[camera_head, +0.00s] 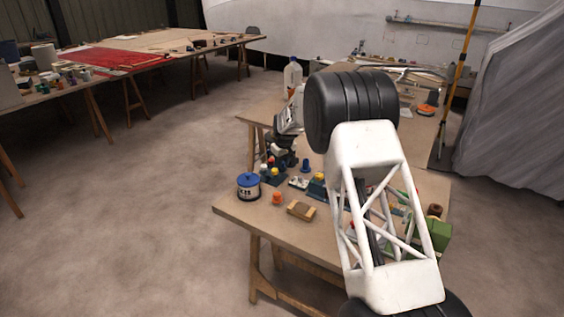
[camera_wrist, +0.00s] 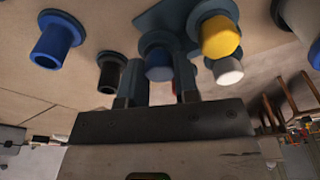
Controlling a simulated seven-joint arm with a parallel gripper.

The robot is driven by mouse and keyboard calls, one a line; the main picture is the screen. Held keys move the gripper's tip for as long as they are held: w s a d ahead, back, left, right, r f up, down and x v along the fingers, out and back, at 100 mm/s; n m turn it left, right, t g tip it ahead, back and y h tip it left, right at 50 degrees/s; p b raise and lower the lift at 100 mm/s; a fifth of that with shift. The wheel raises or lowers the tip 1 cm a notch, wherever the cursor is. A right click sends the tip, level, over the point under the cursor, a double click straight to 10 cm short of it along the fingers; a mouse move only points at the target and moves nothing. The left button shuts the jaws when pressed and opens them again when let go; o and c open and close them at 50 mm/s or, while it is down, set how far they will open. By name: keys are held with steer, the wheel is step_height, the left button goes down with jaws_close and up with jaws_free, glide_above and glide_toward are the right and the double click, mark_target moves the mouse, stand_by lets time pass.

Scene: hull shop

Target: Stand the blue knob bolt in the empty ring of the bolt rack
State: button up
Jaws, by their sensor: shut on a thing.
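My gripper (camera_wrist: 158,85) is shut on the blue knob bolt (camera_wrist: 158,69), whose knob shows between the two fingers in the wrist view. The bolt is over the dark blue-grey bolt rack (camera_wrist: 170,14), lined up with a ring (camera_wrist: 157,42). I cannot tell how deep its shank sits in that ring. A yellow knob bolt (camera_wrist: 219,38) and a white knob bolt (camera_wrist: 228,71) stand in rings of the rack beside it. In the head view the rack (camera_head: 272,181) is on the near table, partly hidden by my gripper.
A blue flanged piece (camera_wrist: 55,43) and a dark flanged piece (camera_wrist: 110,72) stand near the rack. A blue-lidded jar (camera_head: 248,187), an orange piece (camera_head: 277,198) and a wooden block (camera_head: 301,210) are on the near table (camera_head: 238,211). My arm hides its right part.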

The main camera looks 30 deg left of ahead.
steer(key=shift+f, duration=0.2)
steer(key=o, duration=0.6)
steer(key=shift+o, duration=0.2)
steer(key=shift+r, duration=0.15)
step_height(320, 180, up, 10)
steer(key=d, duration=0.1)
steer(key=shift+s+d+r, duration=0.25)
steer(key=shift+s+d, duration=0.05)
steer(key=shift+s, duration=0.05)
stand_by(0.9)
stand_by(0.6)
